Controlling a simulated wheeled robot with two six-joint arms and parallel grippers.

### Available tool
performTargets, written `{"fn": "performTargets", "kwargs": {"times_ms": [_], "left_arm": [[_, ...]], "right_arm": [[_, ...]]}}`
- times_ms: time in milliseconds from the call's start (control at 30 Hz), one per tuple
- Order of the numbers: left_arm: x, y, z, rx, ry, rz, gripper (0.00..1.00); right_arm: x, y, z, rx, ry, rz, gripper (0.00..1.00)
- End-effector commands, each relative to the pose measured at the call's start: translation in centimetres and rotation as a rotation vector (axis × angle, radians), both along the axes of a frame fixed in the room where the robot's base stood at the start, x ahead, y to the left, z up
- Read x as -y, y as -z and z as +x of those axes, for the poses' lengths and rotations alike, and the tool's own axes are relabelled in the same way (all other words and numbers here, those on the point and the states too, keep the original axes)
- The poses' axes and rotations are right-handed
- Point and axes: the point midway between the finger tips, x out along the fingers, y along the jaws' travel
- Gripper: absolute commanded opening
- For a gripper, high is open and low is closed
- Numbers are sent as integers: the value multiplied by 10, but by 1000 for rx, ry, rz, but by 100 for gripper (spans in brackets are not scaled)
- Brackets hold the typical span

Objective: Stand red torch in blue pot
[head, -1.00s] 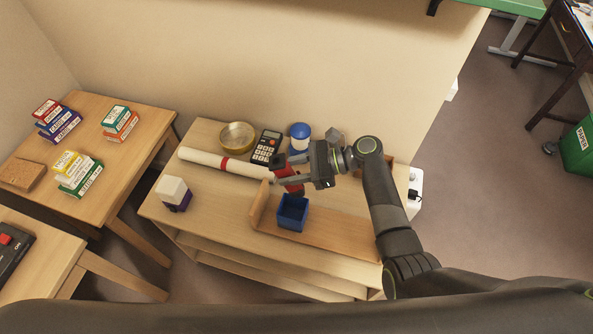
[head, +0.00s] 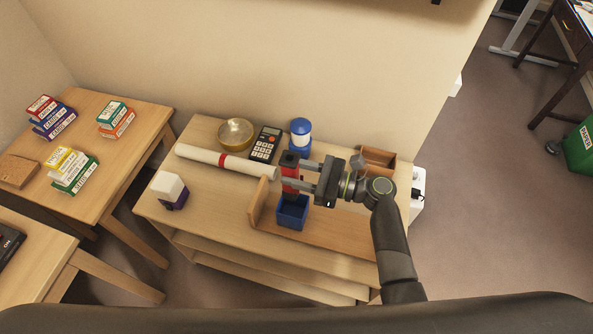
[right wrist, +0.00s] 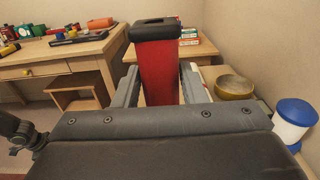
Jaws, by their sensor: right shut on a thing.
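The red torch (head: 290,175) has a black top and stands upright between the fingers of my right gripper (head: 288,176). In the right wrist view the torch (right wrist: 158,75) fills the gap between the two fingers. My right gripper is shut on it. The blue pot (head: 292,212) is a square open box on the wooden stand, directly below the torch in the head view. The torch's lower end overlaps the pot's back rim; I cannot tell whether it is inside or above the pot. My left gripper is not in view.
On the table behind are a white roll with a red band (head: 225,160), a calculator (head: 265,144), a brass bowl (head: 236,134) and a blue-and-white jar (head: 300,138). A white-and-purple block (head: 171,190) stands at left. The wooden stand's upright end (head: 258,203) is left of the pot.

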Motion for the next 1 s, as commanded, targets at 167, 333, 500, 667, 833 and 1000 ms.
{"fn": "performTargets", "kwargs": {"times_ms": [167, 333, 500, 667, 833, 1000], "left_arm": [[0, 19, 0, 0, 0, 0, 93], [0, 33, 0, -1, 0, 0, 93], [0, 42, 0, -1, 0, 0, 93], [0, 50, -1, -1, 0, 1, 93], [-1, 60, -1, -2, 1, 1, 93], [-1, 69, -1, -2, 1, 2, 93]], "right_arm": [[0, 18, 0, 1, -1, 1, 10], [0, 31, 0, 1, -1, 1, 10], [0, 43, 0, 1, -1, 1, 10], [0, 56, 0, 0, -1, 1, 10], [0, 69, 0, 1, -1, 1, 10], [0, 83, 0, 1, -1, 0, 10]]}}
